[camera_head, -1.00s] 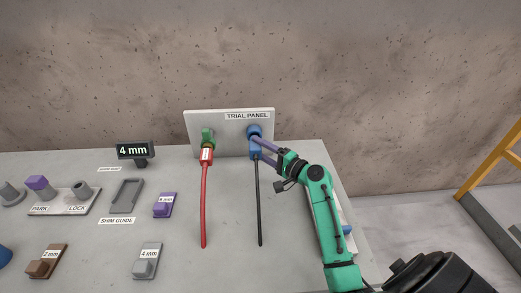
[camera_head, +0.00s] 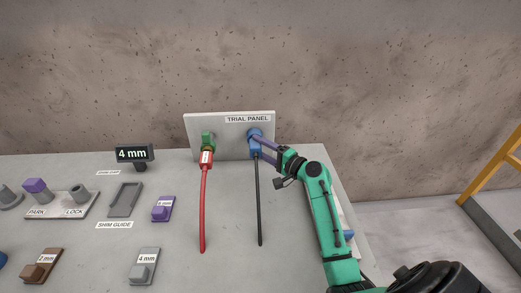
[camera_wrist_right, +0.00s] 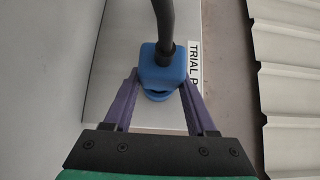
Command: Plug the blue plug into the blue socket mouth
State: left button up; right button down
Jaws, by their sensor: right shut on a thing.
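The blue plug (camera_head: 255,149) hangs at the trial panel (camera_head: 231,124) with its black cable running down the slab. The blue socket mouth (camera_head: 254,134) is on the panel's right part, right against the plug. My right gripper (camera_head: 257,146) is shut on the blue plug, its purple fingers on both sides. In the right wrist view the plug (camera_wrist_right: 163,66) sits between the fingers, and a blue round part of the socket (camera_wrist_right: 157,94) shows just beyond it. I cannot tell how deep the plug sits. My left gripper is not in view.
A red plug (camera_head: 206,158) with a red cable is at the green socket (camera_head: 207,139) to the left. The slab around the cables is clear.

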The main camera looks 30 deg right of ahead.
jog(key=shift+w+d, duration=0.25)
jog(key=shift+w, duration=0.15)
jog(key=shift+c, duration=0.6)
grip_release()
jog(key=b+v, duration=0.4)
jog(key=v, duration=1)
jog(key=shift+s, duration=0.3)
jog(key=shift+d, duration=0.1)
